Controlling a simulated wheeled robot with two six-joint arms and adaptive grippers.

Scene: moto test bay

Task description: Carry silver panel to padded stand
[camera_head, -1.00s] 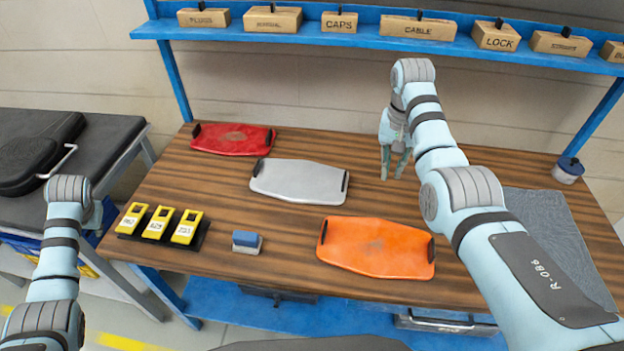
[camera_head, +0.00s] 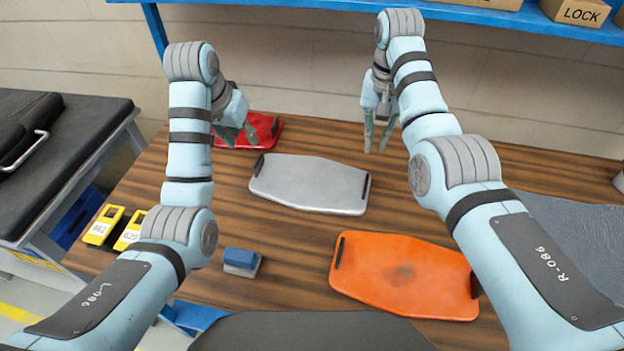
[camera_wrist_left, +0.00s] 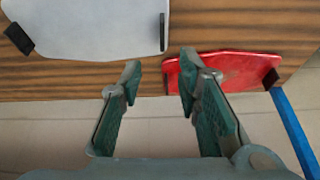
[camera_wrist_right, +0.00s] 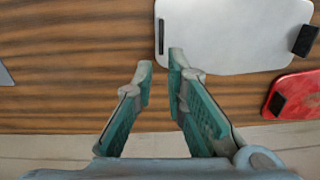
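The silver panel (camera_head: 310,184) lies flat on the wooden table (camera_head: 270,275), with a black grip at each end. It also shows in the left wrist view (camera_wrist_left: 92,24) and the right wrist view (camera_wrist_right: 225,32). My left gripper (camera_head: 238,136) is open and empty above the table, left of the panel and near the red panel. My right gripper (camera_head: 376,140) is open and empty, beyond the panel's right end. Neither gripper touches the silver panel. A black-padded stand (camera_head: 75,135), apparently the padded stand, is left of the table, partly cut off by the frame.
A red panel (camera_head: 262,128) lies behind the silver one, partly hidden by my left gripper. An orange panel (camera_head: 405,275) lies in front. A blue-grey block (camera_head: 241,262), yellow tags (camera_head: 104,225) and a grey mat (camera_head: 575,235) are also on the table. A blue shelf (camera_head: 480,17) hangs behind.

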